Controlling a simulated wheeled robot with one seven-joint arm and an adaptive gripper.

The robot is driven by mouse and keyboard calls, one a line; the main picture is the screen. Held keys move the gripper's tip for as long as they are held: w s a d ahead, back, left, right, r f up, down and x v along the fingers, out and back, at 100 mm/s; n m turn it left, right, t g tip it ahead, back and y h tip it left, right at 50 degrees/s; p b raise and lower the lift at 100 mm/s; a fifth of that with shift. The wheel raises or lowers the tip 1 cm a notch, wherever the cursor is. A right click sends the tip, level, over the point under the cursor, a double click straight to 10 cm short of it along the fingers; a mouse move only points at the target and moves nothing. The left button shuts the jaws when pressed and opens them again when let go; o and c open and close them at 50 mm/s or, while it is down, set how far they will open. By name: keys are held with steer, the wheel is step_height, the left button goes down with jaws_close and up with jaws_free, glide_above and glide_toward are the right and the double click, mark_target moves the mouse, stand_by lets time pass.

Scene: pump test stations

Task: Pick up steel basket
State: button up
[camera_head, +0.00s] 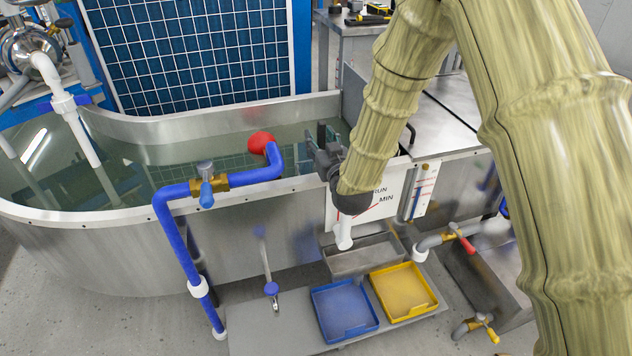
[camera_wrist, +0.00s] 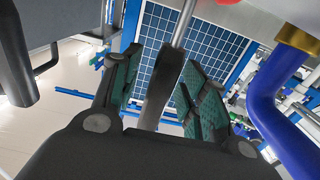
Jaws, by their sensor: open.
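The steel basket (camera_head: 362,257) appears to be the grey, open-topped metal box at the foot of the tank, behind the blue and yellow trays. My gripper (camera_head: 322,142) is open above the tank's front rim, higher than the box and apart from it. In the wrist view my gripper (camera_wrist: 160,75) shows two spread fingers with green pads. A dark bar and a thin steel rod show between them; I cannot tell whether they touch the fingers. The box is not recognisable in the wrist view.
A blue tray (camera_head: 344,310) and a yellow tray (camera_head: 403,291) stand in front of the box. The blue pipe (camera_head: 172,228) and its red end (camera_head: 261,143) are left of my gripper. A white gauge panel (camera_head: 352,212) and valves (camera_head: 462,238) are close by.

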jaws_close()
steer(key=shift+r, duration=0.1)
